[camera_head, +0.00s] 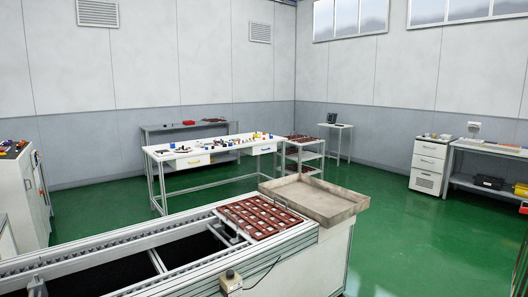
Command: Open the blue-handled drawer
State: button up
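A white workbench (160,158) stands in the middle distance with two drawers under its top. The right drawer (264,149) has a small dark, bluish handle and looks closed. The left drawer (188,162) has a yellow handle and also looks closed. The drawers are small and far off, so a slight gap cannot be made out. My gripper is not in view.
A conveyor (110,252) with a brown pot tray (262,217) and a beige open tray (314,200) lies between me and the workbench. A shelf cart (303,155) stands right of the workbench. Green floor (385,225) is clear at right.

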aim_at(257, 150)
jog(key=z, duration=0.9)
jog(key=i, duration=4.4)
